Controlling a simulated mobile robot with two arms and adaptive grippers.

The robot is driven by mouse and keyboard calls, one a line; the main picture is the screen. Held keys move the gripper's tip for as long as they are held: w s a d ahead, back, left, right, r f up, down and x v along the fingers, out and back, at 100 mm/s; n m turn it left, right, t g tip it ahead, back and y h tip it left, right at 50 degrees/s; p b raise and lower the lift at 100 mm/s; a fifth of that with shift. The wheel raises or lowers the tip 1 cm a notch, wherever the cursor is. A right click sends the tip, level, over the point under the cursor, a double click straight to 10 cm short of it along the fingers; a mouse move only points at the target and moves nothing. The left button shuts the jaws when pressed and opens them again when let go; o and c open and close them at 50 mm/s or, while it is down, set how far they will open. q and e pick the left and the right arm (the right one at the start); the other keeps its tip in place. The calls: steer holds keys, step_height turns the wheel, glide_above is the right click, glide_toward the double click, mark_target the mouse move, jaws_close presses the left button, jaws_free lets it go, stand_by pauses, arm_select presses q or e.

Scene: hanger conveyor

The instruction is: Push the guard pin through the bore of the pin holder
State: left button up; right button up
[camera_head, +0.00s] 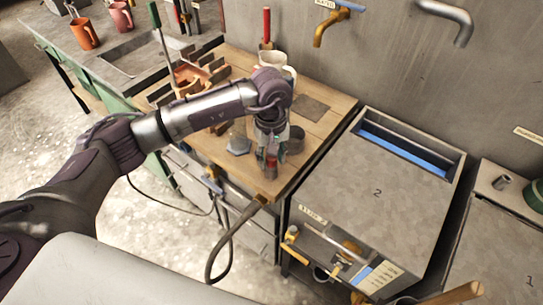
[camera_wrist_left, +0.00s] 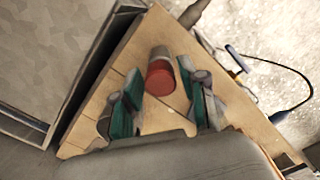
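A small cylinder with a red end and a grey body, likely the guard pin (camera_wrist_left: 160,76), is at the wooden table's corner. Its red part also shows in the head view (camera_head: 271,170). My left gripper (camera_head: 270,157) is over it, fingers pointing down. In the left wrist view the two green-padded fingers of this gripper (camera_wrist_left: 163,88) are apart, with the red end between them and a gap on each side. Whether the cylinder stands on the table is unclear. I cannot make out the pin holder or its bore for certain. My right gripper is not in view.
The wooden table (camera_head: 325,120) holds a white mug (camera_head: 277,62), a grey hexagonal piece (camera_head: 238,146) and a dark round piece (camera_head: 296,140) near the gripper. A grey cabinet marked 2 (camera_head: 375,195) stands to the right. A cable hangs off the table's front.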

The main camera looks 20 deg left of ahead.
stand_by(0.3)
arm_select(q)
steer(key=o, duration=0.6)
step_height(320, 180, up, 12)
steer(key=shift+w+a+r, duration=0.1)
stand_by(0.3)
